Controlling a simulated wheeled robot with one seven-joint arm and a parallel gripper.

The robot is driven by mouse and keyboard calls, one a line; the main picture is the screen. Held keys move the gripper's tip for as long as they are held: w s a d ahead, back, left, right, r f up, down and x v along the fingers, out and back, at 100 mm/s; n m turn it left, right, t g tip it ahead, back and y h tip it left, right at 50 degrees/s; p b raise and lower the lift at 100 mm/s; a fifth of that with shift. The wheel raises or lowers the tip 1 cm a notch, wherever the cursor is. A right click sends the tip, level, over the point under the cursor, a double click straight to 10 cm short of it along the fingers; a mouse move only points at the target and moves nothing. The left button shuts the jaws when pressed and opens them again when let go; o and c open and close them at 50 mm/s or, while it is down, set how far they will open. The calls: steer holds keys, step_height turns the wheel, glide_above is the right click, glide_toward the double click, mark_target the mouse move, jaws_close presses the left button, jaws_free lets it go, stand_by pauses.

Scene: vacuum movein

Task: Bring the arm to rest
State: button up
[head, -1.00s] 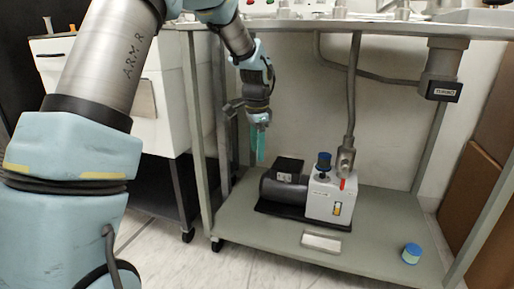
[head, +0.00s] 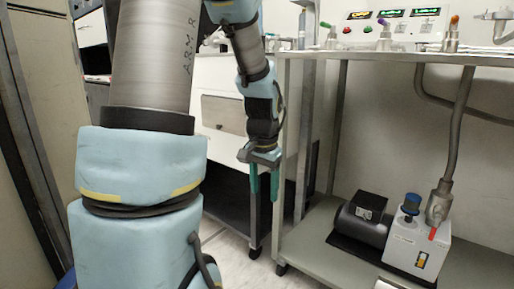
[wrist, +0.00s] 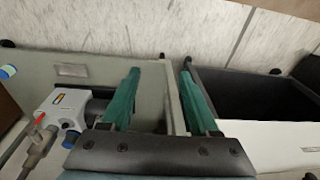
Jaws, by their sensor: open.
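My gripper (head: 264,193) hangs fingers-down in the head view, in front of the left leg of the bench frame. Its two green fingers stand apart with nothing between them. In the wrist view my gripper (wrist: 155,80) is also open and empty, with the bench's shelf edge and the floor beyond the fingertips. My arm is bent, with its large upper links filling the left of the head view.
The bench's lower shelf (head: 330,262) carries a vacuum pump (head: 390,235) with a blue-capped fitting and a metal hose. A white cabinet (head: 222,85) stands behind my gripper. A dark open bin (wrist: 255,98) is right in the wrist view. Pale floor shows beside the shelf.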

steer(key=s+a+n, duration=0.6)
steer(key=s+a, duration=0.3)
steer(key=a, duration=0.1)
step_height(320, 180, up, 37)
steer(key=p, duration=3.8)
steer(key=shift+w+d+r+p, duration=0.2)
steer(key=shift+w+d+p, duration=0.15)
steer(key=shift+d, duration=0.1)
